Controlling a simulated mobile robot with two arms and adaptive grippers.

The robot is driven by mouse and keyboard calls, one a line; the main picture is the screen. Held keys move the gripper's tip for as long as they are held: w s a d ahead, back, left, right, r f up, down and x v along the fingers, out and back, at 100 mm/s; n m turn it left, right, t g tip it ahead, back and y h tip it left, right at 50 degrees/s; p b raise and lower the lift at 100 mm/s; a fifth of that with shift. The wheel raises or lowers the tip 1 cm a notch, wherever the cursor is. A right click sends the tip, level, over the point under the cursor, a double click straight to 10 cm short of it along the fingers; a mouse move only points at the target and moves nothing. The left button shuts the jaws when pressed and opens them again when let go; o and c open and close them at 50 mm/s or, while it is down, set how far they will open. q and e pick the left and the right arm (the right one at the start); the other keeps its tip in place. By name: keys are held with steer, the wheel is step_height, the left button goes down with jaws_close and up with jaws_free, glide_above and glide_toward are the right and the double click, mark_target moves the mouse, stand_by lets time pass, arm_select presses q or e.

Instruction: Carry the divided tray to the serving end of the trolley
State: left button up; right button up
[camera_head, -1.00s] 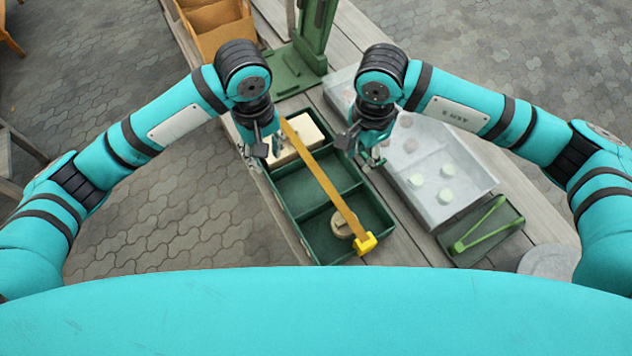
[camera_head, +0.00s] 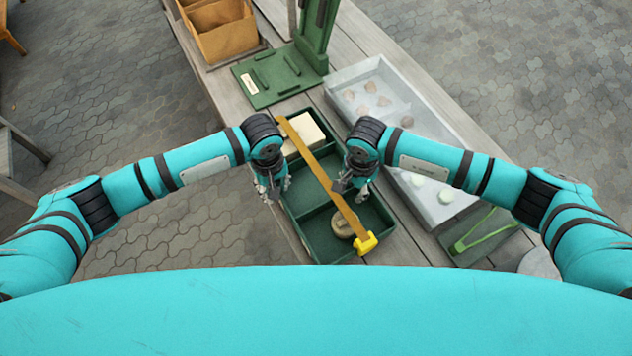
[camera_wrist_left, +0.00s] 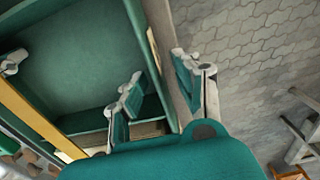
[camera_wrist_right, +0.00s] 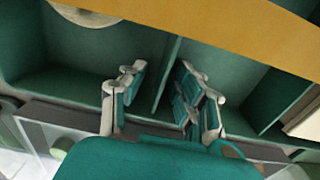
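The divided tray (camera_head: 320,228) is dark green, with raised walls and cross dividers, on the grey plank trolley. An ochre bar (camera_head: 325,180) with a yellow end piece (camera_head: 366,243) lies diagonally over it. A cream block (camera_head: 306,133) is in the far compartment and a round tan piece (camera_head: 344,225) in the near one. My left gripper (camera_head: 273,188) is open at the tray's left wall; in the left wrist view its fingers (camera_wrist_left: 160,92) are on either side of that wall. My right gripper (camera_head: 355,188) is open near the right wall; its fingers also show apart (camera_wrist_right: 160,98). Contact is unclear.
Right of the tray is a grey shallow bin (camera_head: 440,208) with several round pieces, then a small green tray with green tongs (camera_head: 485,230) and a grey disc (camera_head: 540,262). Behind are a green stand (camera_head: 280,75) and a brown open box (camera_head: 222,38).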

arm_select(q)
steer(key=shift+f, duration=0.1)
arm_select(e)
steer(key=shift+f, duration=0.1)
arm_select(q)
jaws_close()
arm_select(e)
jaws_close()
